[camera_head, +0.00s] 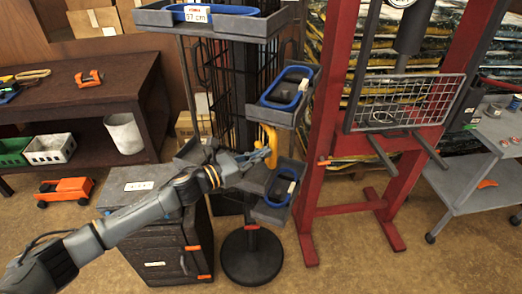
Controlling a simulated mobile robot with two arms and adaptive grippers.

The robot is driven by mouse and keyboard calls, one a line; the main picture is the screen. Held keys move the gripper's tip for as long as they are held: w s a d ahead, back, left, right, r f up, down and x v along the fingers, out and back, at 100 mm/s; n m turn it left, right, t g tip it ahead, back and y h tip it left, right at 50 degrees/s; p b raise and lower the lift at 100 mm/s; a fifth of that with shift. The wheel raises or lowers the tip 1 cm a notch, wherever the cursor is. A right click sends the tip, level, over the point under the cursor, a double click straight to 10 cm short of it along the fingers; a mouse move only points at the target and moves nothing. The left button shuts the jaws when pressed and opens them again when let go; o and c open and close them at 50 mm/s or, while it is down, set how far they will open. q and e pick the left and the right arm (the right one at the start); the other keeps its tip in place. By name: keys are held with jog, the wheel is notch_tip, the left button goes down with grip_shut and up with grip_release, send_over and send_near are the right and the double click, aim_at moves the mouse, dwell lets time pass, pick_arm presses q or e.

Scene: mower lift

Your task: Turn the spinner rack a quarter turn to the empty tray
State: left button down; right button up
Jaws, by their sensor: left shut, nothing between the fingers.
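The spinner rack stands near the middle, with a black wire-grid core and a round black base (252,262). Its wide top tray (225,25) holds a blue-rimmed item and carries a "57 cm" label. A middle tray (276,115) on the right holds a blue loop-shaped item, and a lower tray (270,213) holds another. A yellow curved piece (271,140) hangs at the rack's front. My left gripper (264,155) is shut and empty at this yellow piece; I cannot tell whether they touch. My left arm hides part of the lower trays. My right gripper is out of view.
A red press frame (323,130) with a wire guard stands close to the rack's right. A dark cabinet (170,255) stands under my left arm. A dark bench (90,105) is at left, a grey cart (470,180) at right. An orange toy-like truck (65,191) is on the floor.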

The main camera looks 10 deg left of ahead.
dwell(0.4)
pick_arm(q)
jog(key=shift+w+d+n+t+y, duration=0.2)
jog(key=shift+d+y, duration=0.05)
jog(key=shift+d, duration=0.25)
jog(key=shift+w+d+n+t+y, duration=0.2)
jog(key=shift+d+y, duration=0.05)
jog(key=shift+d, duration=0.2)
jog(key=w+d+n+t+y+b, duration=0.3)
jog(key=w+d+n+y, duration=0.2)
jog(key=w+d+y, duration=0.2)
jog(key=shift+w+d+t+y+b, duration=0.3)
jog(key=shift+w+d+t+b, duration=0.1)
jog(key=shift+d, duration=0.2)
jog(key=shift+r, duration=0.3)
